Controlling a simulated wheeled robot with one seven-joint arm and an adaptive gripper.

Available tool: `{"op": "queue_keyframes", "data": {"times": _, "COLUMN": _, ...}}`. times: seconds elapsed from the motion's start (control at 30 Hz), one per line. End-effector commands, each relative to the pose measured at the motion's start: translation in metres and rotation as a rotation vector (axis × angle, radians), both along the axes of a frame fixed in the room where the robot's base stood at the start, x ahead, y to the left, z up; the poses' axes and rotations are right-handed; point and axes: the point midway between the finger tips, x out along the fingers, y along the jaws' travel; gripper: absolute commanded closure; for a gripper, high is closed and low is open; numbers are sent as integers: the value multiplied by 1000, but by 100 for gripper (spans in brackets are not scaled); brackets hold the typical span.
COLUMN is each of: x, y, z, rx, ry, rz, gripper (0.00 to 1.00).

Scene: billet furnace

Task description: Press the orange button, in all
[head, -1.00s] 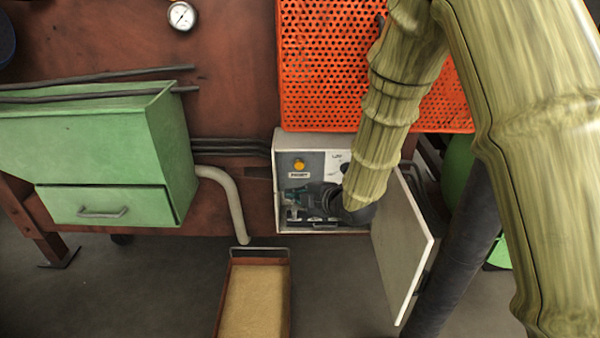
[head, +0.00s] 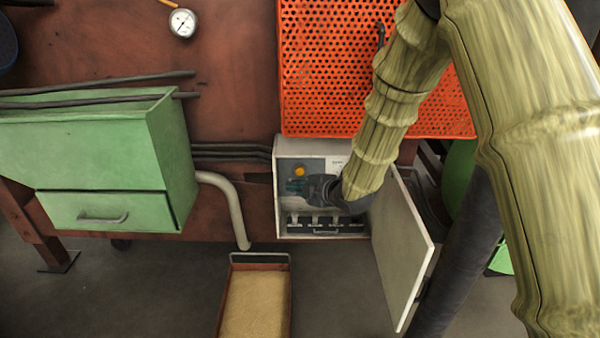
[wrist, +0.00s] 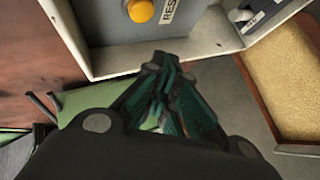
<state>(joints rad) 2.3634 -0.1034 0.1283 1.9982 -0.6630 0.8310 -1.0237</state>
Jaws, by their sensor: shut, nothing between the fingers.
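The orange button (head: 299,171) is round and sits at the upper left of the panel inside the open white control box (head: 277,213). In the wrist view, the orange button (wrist: 140,10) shows at the top edge, partly cut off, with a label starting "RES" beside it. My gripper (head: 293,186) is shut and empty, its teal fingers just below the button in the head view. In the wrist view, my gripper (wrist: 168,62) points toward the panel, its tips close to the box's lip. I see no contact with the button.
The box's white door (head: 405,255) hangs open at the right. An orange perforated guard (head: 325,70) is above the box. A green cabinet (head: 75,150) and a grey pipe (head: 232,200) are at the left. A sand-coloured tray (head: 288,315) lies below.

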Motion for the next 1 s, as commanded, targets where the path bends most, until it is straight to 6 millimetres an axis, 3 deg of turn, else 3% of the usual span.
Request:
{"op": "queue_keyframes", "data": {"times": 0.4, "x": 35, "y": 0, "z": 0, "rx": 0, "ry": 0, "rz": 0, "gripper": 100}}
{"op": "queue_keyframes", "data": {"times": 1.0, "x": 38, "y": 0, "z": 0, "rx": -1, "ry": 0, "rz": -1, "gripper": 100}}
